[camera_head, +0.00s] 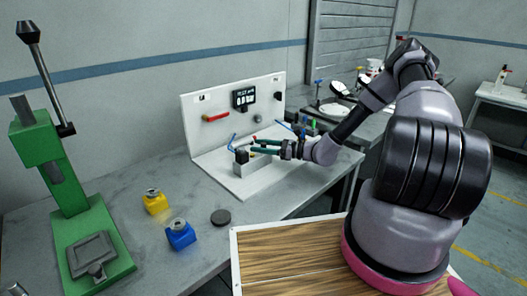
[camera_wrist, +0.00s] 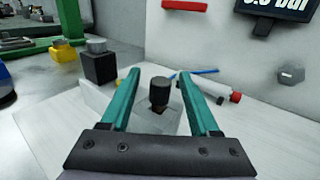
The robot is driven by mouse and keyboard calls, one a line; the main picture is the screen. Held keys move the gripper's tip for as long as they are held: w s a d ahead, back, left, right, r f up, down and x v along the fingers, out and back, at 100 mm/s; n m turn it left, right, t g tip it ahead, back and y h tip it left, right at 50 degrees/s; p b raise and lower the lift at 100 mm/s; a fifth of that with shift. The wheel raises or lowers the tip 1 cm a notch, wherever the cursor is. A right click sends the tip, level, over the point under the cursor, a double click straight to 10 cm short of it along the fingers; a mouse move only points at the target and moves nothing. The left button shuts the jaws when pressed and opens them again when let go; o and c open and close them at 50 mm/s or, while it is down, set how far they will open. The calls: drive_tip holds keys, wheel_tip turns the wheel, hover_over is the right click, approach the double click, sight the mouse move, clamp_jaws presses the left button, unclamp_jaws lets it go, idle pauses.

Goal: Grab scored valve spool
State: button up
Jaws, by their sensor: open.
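A dark, short cylinder with a wider top, which looks like the valve spool (camera_wrist: 159,94), stands upright in a light grey block (camera_wrist: 150,118) in the wrist view. My gripper (camera_wrist: 160,75) is open, its two teal fingers on either side of the spool with visible gaps. In the head view my gripper (camera_head: 256,146) reaches left over the grey block (camera_head: 252,167) on the white fixture. There the spool cannot be told clearly from the dark parts around the fingers. Scoring on the spool is too small to see.
A black block (camera_wrist: 99,68) with a grey top stands just beyond the left finger. A red-ended cylinder (camera_wrist: 236,97) and a blue rod lie right of the fingers. The white back panel (camera_head: 205,137) rises behind. Yellow (camera_head: 156,204) and blue (camera_head: 180,236) blocks, a dark disc and a green press (camera_head: 60,170) stand left.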

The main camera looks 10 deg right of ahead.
drive_tip(key=shift+x, duration=0.95)
clamp_jaws()
